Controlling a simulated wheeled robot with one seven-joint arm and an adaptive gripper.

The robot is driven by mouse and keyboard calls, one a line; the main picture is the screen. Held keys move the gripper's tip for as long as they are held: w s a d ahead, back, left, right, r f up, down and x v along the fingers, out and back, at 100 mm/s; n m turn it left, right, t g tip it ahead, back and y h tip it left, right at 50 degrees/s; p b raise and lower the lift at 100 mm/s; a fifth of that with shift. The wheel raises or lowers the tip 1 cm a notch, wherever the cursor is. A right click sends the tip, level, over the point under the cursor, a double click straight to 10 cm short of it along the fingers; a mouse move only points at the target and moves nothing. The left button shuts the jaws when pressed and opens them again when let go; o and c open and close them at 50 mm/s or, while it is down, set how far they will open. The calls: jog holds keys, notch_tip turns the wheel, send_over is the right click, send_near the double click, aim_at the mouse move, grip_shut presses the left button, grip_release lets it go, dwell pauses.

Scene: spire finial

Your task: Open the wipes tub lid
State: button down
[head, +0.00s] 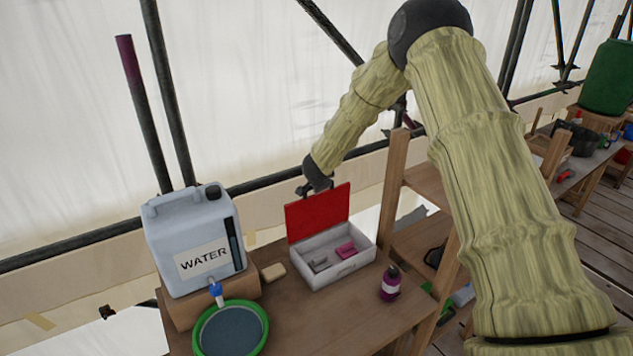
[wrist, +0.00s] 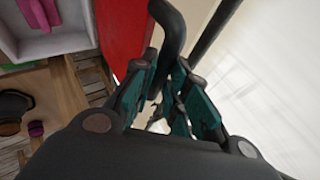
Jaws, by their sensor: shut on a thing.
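The wipes tub (head: 345,268) is a white box on the wooden table, with a pink item and small grey items inside. Its red lid (head: 318,212) stands up about upright along the tub's back edge; part of it shows in the wrist view (wrist: 122,35). My gripper (head: 310,188) is at the lid's top, on its outer, back side. In the wrist view, my gripper's teal fingers (wrist: 166,66) are shut on a dark curved bar (wrist: 176,32) beside the lid, seemingly its handle. The exact contact is partly hidden.
A water jug (head: 195,240) on a wooden block and a green-rimmed basin (head: 262,318) stand left of the tub. A tan bar (head: 272,273) lies beside it. A purple bottle (head: 390,284) stands at right, near a wooden shelf post (head: 392,195). Scaffold poles run behind.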

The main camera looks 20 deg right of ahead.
jog(key=shift+s+a+f, duration=0.2)
jog(key=shift+a+f, duration=0.05)
jog(key=shift+a, duration=0.05)
jog(key=c, duration=1.4)
grip_release()
jog(key=v, duration=1.2)
jog(key=shift+w+d+r, duration=0.15)
jog(key=shift+d, duration=0.05)
jog(key=shift+c, duration=0.5)
